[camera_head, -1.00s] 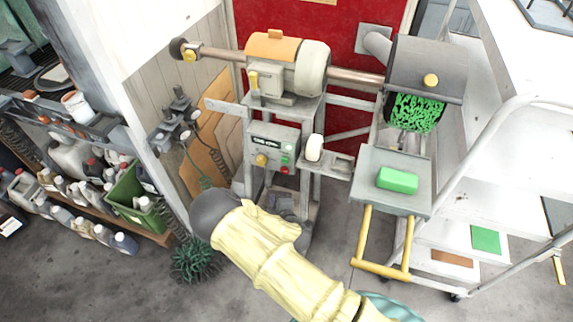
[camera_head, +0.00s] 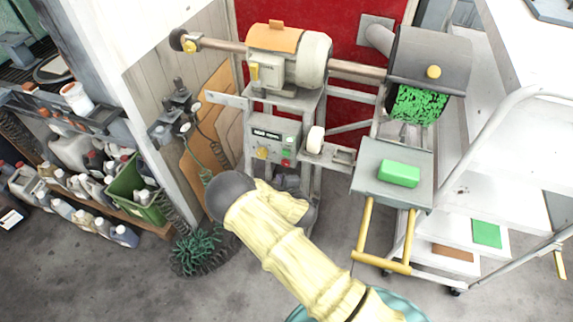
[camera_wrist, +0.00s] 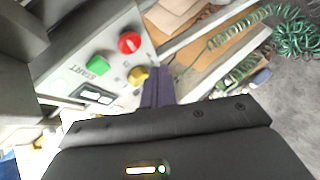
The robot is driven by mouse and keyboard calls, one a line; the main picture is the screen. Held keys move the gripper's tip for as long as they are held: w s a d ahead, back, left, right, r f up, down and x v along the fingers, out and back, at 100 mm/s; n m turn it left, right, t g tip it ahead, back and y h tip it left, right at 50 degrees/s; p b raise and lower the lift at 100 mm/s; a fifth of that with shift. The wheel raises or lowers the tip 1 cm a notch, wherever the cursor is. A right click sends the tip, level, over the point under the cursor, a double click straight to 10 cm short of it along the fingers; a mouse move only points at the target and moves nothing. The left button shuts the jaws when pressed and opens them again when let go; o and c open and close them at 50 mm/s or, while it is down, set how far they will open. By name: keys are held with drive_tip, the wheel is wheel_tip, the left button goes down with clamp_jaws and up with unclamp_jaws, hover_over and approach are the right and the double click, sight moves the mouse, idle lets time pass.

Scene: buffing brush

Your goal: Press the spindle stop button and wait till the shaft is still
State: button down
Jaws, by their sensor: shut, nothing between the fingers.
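The grey control box (camera_head: 273,138) sits on the machine's stand below the motor. It bears a red button (camera_wrist: 129,43), a green button (camera_wrist: 97,65) beside the word START, and a yellow knob (camera_wrist: 138,76). The red button also shows at the box's lower right in the head view (camera_head: 286,162). My gripper (camera_wrist: 158,88) is shut and empty, its dark fingers just beside the yellow knob in the wrist view. I cannot tell whether they touch it. The red button lies apart, beyond the fingertips. The shaft (camera_head: 357,72) runs to a green brush (camera_head: 418,104); its motion cannot be told.
A tray (camera_head: 365,185) with a green block (camera_head: 399,173) stands at right, above a yellow handle (camera_head: 383,264). A white wheel (camera_head: 315,140) sticks out beside the box. A green hose coil (camera_head: 200,250) and a bottle shelf lie left.

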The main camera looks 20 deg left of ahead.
sight(286, 163)
drive_tip(key=shift+w+b, duration=0.35)
drive_tip(key=shift+w, duration=1.25)
drive_tip(key=shift+d, duration=0.1)
drive_tip(key=shift+w, duration=0.15)
idle(0.6)
drive_tip(key=shift+w, duration=0.3)
drive_tip(key=shift+w+b, duration=0.35)
drive_tip(key=shift+w, duration=0.05)
idle(0.7)
drive_tip(key=shift+s, duration=0.85)
